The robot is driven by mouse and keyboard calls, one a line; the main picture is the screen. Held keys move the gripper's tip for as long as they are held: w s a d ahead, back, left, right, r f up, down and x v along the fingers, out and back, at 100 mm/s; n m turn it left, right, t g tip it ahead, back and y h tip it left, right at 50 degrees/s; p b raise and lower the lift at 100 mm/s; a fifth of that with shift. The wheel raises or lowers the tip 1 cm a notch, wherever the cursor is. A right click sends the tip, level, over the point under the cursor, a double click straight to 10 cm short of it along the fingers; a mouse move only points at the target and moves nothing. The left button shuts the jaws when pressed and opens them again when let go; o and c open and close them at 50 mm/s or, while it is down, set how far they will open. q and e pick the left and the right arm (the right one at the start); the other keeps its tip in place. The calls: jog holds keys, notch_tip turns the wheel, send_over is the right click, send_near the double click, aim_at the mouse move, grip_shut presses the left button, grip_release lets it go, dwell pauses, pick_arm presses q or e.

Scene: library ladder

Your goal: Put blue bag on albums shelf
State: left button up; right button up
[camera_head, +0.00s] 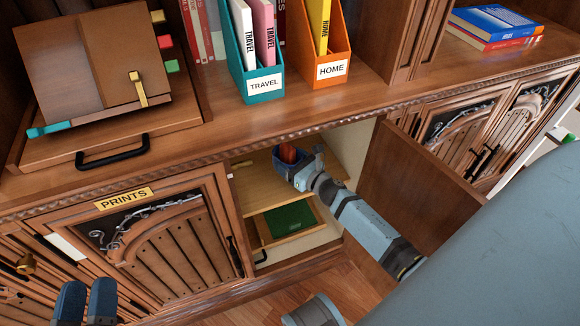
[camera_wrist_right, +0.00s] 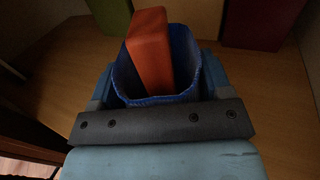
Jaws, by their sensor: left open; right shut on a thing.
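My right gripper (camera_head: 303,168) reaches into an open cabinet compartment, over its wooden shelf (camera_head: 254,176). It is shut on the blue bag (camera_wrist_right: 186,82), with a finger on each side in the right wrist view (camera_wrist_right: 160,90). An orange-red block-like thing (camera_wrist_right: 149,48) sticks up out of the bag; it shows as a small red shape in the head view (camera_head: 288,153). The gripper hides most of the bag in the head view; whether its base touches the shelf cannot be told. My left gripper (camera_head: 86,300) is open and empty at the lower left, in front of the cabinet.
The open door (camera_head: 415,195) stands right of the compartment. Below the shelf, a drawer or tray holds a green thing (camera_head: 290,219). Green (camera_wrist_right: 108,14) and dark red (camera_wrist_right: 262,22) things stand behind the bag. The closed PRINTS door (camera_head: 150,245) is at left.

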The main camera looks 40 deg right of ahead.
pick_arm(q)
jog(key=shift+w+f+g, duration=0.1)
jog(key=shift+f+g, duration=0.3)
jog(key=shift+f, duration=0.5)
pick_arm(e)
jog(key=shift+f, duration=0.7)
pick_arm(q)
jog(key=shift+f, duration=0.1)
pick_arm(e)
jog(key=shift+f, duration=0.1)
jog(key=shift+f+b, duration=0.1)
jog(key=shift+b, duration=0.25)
jog(key=o, duration=1.1)
jog(key=shift+c, duration=0.2)
pick_arm(q)
jog(key=shift+f, duration=0.1)
pick_arm(e)
jog(key=shift+r+p, duration=0.3)
jog(key=shift+p, duration=0.05)
pick_arm(q)
notch_tip(320, 180, up, 3)
jog(key=shift+a+r+t+p, duration=0.1)
jog(key=shift+t+p, duration=0.5)
jog(key=shift+p, duration=0.25)
pick_arm(e)
jog(key=s+d, duration=0.2)
jog(key=s, duration=1)
jog(key=shift+f, duration=0.15)
jog(key=shift+w+a, duration=0.1)
